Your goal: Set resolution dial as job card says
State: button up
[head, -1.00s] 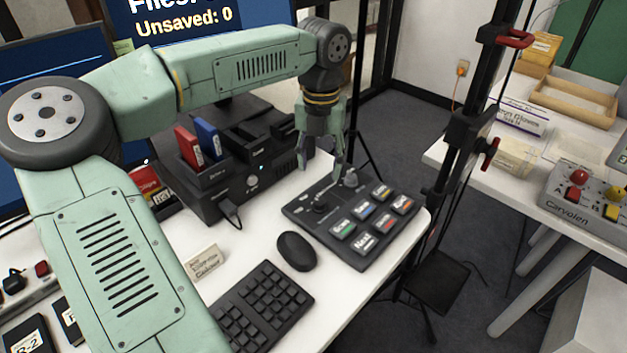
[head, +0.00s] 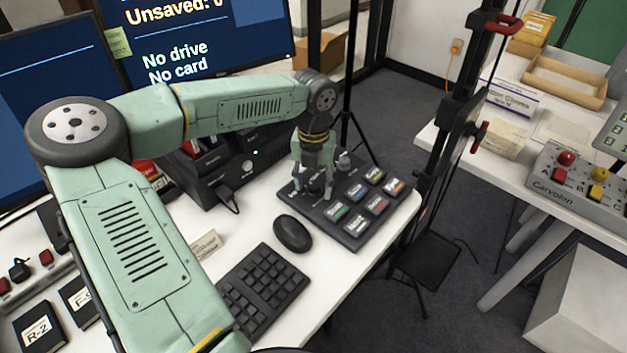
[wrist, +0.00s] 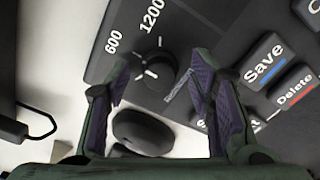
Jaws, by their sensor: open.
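The black resolution dial (wrist: 157,68) is on the control panel (head: 349,237), with printed marks 600 and 1200 near it in the wrist view. A white line shows on the dial, but I cannot tell surely which mark it points at. My gripper (head: 312,188) is over the panel's left part, and its fingers hide the dial in the head view. In the wrist view, my gripper (wrist: 162,85) is open, with a finger on either side of the dial. I cannot tell whether they touch it. A small card (head: 207,246) lies on the desk, half hidden by my arm, its text unreadable.
Save (wrist: 264,65) and Delete (wrist: 296,88) buttons are right of the dial. The mouse (head: 292,233) and keypad (head: 262,287) lie in front. The drive dock (head: 215,180) is left; a dark stand (head: 455,150) is right.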

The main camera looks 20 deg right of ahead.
grip_shut()
dwell(0.5)
jog(key=shift+m+b, duration=0.4)
jog(key=shift+f+m+b, duration=0.1)
jog(key=shift+m+b, duration=0.45)
jog(key=shift+m, duration=0.05)
jog(key=m+b, duration=0.2)
jog(key=m, duration=0.1)
jog(key=m+b, duration=0.2)
jog(key=m, duration=0.2)
jog(key=shift+m+b, duration=0.5)
jog(key=shift+m, duration=1)
